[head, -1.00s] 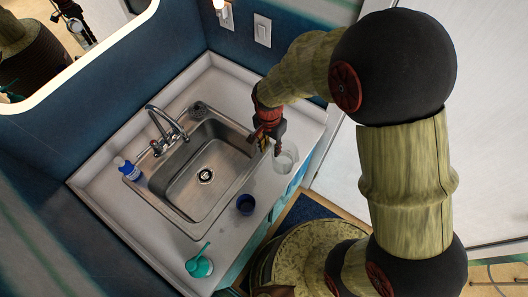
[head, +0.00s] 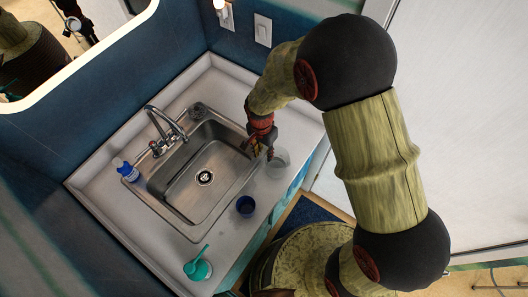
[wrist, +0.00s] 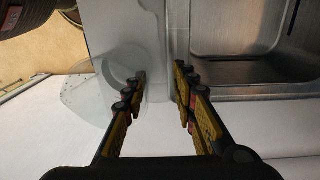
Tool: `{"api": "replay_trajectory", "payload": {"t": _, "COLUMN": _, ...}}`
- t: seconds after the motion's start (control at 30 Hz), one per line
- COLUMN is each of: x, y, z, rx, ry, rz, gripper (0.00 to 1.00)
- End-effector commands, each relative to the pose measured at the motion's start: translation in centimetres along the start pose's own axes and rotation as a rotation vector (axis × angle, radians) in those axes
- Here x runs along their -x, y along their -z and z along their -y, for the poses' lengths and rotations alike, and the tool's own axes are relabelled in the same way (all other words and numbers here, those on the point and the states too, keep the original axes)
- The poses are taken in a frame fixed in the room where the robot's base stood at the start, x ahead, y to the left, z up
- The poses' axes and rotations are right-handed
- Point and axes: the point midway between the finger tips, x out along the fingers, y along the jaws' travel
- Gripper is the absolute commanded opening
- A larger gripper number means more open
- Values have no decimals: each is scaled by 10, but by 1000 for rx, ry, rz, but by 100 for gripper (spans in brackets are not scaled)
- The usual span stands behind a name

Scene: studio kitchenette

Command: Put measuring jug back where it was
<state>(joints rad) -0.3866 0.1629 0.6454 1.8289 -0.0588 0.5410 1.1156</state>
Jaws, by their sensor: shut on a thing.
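The measuring jug (head: 279,164) is clear and pale. It is at the counter's front edge, right of the sink, in the head view. In the wrist view the jug (wrist: 90,95) shows as a see-through round shape at the left, by the left finger. My gripper (head: 263,154) is just left of the jug at the sink's right rim. In the wrist view my gripper (wrist: 162,75) is shut on a see-through part of the jug between its fingers. Whether the jug's base touches the counter is not clear.
The steel sink (head: 185,190) with its tap (head: 165,125) lies left of my gripper. A dark blue cup (head: 245,207), a teal watering can (head: 198,267) and a blue-and-white bottle (head: 127,171) stand around it. The counter between jug and cup is clear.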

Motion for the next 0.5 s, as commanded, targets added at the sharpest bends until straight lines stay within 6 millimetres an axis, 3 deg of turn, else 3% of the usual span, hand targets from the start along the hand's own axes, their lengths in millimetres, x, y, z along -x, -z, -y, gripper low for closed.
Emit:
{"api": "replay_trajectory", "payload": {"t": 0.07, "x": -3, "y": 0, "z": 0, "rx": 0, "ry": 0, "rz": 0, "gripper": 0}}
{"api": "replay_trajectory", "payload": {"t": 0.1, "x": -2, "y": 0, "z": 0, "rx": 0, "ry": 0, "rz": 0, "gripper": 30}}
{"api": "replay_trajectory", "payload": {"t": 0.37, "x": -2, "y": 0, "z": 0, "rx": 0, "ry": 0, "rz": 0, "gripper": 45}}
{"api": "replay_trajectory", "payload": {"t": 0.5, "x": -2, "y": 0, "z": 0, "rx": 0, "ry": 0, "rz": 0, "gripper": 46}}
